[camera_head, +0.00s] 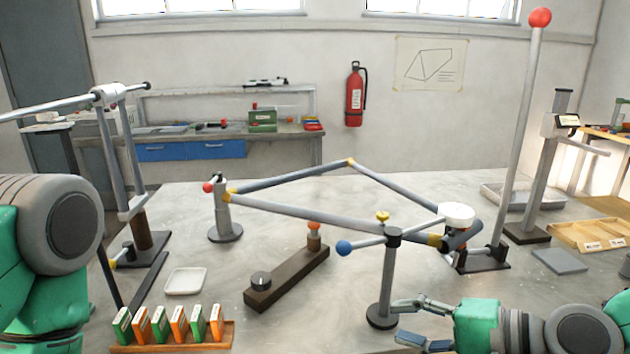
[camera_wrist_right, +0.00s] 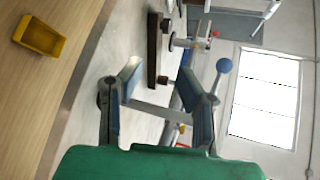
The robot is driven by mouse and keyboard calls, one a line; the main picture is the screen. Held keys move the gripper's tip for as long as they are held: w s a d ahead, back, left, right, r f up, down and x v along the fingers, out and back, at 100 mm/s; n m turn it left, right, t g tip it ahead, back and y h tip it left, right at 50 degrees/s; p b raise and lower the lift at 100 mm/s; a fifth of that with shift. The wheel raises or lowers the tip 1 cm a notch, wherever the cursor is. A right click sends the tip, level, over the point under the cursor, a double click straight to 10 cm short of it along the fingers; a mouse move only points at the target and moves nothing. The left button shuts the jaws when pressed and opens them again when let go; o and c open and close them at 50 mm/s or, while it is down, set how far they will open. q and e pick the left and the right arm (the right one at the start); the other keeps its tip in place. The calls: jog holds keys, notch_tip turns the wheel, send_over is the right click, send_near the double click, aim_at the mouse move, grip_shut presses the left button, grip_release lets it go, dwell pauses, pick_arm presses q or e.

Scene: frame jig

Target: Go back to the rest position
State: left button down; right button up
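My right gripper (camera_head: 412,322) is low at the front right of the table in the head view. Its two fingers are spread and nothing is between them. The right wrist view also shows my right gripper (camera_wrist_right: 163,75) with its fingers apart and empty. It is just right of the round foot of the post (camera_head: 387,285) with the blue ball; I cannot tell the exact gap. The grey tube frame (camera_head: 310,216) rests on its stands above the table. My left arm enters at the left edge; its gripper is outside the picture.
An orange tray (camera_head: 172,346) with several green and orange blocks stands at the front left. A brown bar (camera_head: 288,277) and a white dish (camera_head: 185,281) lie mid-table. A tall red-topped pole (camera_head: 519,130) rises at right. A yellow bin (camera_wrist_right: 39,37) shows in the wrist view.

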jog(key=s+f+n+g+h, duration=0.2)
jog(key=s+f+g+h, duration=0.1)
jog(key=s+f, duration=0.55)
jog(key=s+f+n+g+h, duration=0.25)
jog(key=s+f, duration=0.25)
jog(key=f, duration=0.7)
pick_arm(q)
jog(key=shift+a+f, duration=0.1)
jog(key=shift+a, duration=0.05)
pick_arm(e)
jog(key=s+d+f+n+g+h, duration=0.1)
jog(key=s+d+f+n+h, duration=0.1)
jog(key=d, duration=0.4)
jog(key=s+d+f+n+g+h, duration=0.1)
jog(key=s+d+f+n+h, duration=0.2)
jog(key=s+d+f+h, duration=0.1)
jog(key=s+d+f, duration=0.1)
jog(key=s+d, duration=0.1)
jog(key=s, duration=0.1)
jog(key=shift+d+f, duration=0.15)
jog(key=shift+f, duration=0.2)
